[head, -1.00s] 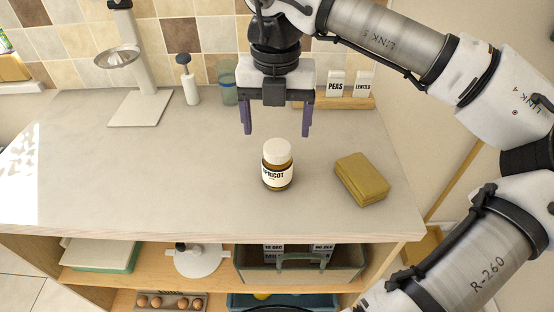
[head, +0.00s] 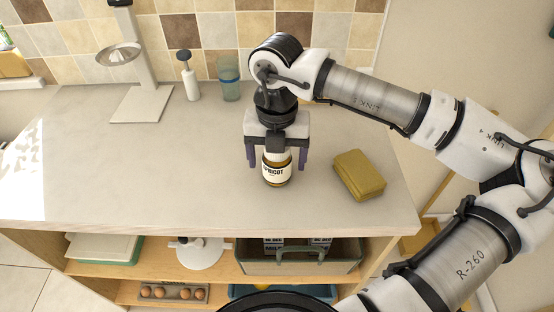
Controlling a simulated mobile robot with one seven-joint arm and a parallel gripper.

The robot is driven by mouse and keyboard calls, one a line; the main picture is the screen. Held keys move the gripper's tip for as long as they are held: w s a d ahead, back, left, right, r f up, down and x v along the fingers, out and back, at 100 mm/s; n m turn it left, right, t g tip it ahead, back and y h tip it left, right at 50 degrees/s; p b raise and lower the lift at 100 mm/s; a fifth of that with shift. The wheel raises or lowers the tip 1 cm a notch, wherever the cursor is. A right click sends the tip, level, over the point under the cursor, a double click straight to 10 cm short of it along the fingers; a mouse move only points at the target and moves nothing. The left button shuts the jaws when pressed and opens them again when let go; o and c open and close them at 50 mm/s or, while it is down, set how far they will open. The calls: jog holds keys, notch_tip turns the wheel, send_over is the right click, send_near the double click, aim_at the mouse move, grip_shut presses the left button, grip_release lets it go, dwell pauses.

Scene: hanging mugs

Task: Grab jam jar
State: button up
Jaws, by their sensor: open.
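The jam jar (head: 277,170) stands upright on the grey countertop, with a white label reading APRICOT and amber glass. Its white lid is mostly hidden under my gripper. My gripper (head: 277,164) points down over the jar, with one purple finger to the left of it and one to the right. The fingers are open, and a gap shows between each finger and the jar. How the fingers line up with the jar in depth is hard to tell.
A mustard-yellow box (head: 359,175) lies right of the jar. A blue-green cup (head: 229,78), a white bottle with a dark top (head: 189,77) and a white stand (head: 143,101) are at the back. The countertop (head: 140,180) is clear on the left. Shelves with bins lie below its front edge.

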jog(key=c, duration=1.3)
jog(key=shift+r, duration=0.15)
